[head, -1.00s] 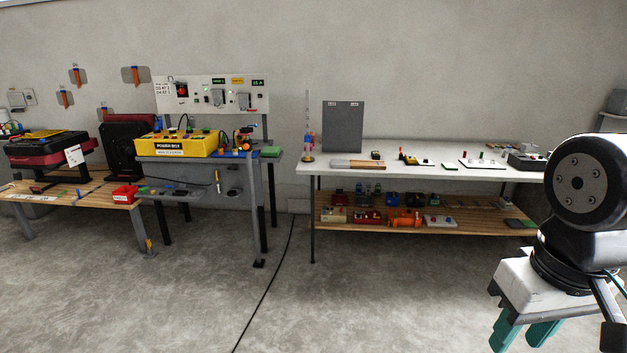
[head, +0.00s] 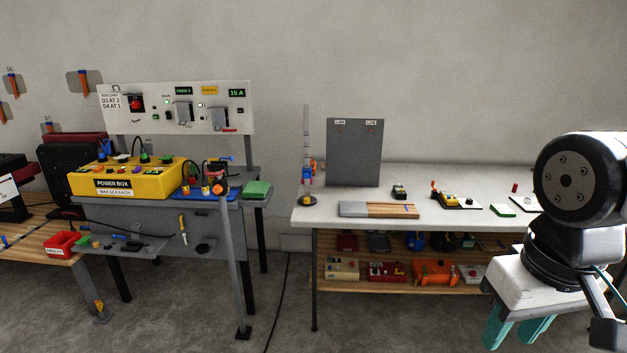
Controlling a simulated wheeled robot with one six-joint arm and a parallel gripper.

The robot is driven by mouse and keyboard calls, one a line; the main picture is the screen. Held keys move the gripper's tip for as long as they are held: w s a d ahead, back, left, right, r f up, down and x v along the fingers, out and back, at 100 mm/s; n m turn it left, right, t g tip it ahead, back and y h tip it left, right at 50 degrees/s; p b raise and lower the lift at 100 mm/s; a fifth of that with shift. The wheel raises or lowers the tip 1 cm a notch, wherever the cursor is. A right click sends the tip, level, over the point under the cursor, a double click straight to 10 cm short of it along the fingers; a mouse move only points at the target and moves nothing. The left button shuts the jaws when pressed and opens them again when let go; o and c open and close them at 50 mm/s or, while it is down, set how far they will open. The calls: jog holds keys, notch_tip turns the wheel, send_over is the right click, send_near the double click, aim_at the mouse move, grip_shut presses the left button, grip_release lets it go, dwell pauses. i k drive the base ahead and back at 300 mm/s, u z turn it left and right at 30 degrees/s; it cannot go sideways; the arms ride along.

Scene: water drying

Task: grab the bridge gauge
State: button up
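I cannot tell for certain which object is the bridge gauge; nothing in view is labelled so. Candidates on the white-topped table (head: 440,180) are small: a dark block with a yellow part (head: 400,192), a yellow and black device (head: 448,199) on a white plate, and a flat grey and wooden board (head: 379,209). My gripper (head: 508,338) hangs at the lower right, in front of the table and apart from everything on it. Its two teal fingers are spread with nothing visible between them. Their tips are near the bottom edge.
A grey upright panel (head: 354,152) and a thin tall stand (head: 307,160) are at the table's left end. The shelf below holds boxes and an orange device (head: 436,272). At left is a bench with a yellow power box (head: 128,178). Open floor lies in front; a cable crosses it.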

aim_at(398, 195)
jog(key=i, duration=1.65)
jog(key=u, duration=1.6)
jog(key=i, duration=1.5)
jog(key=z, duration=3.1)
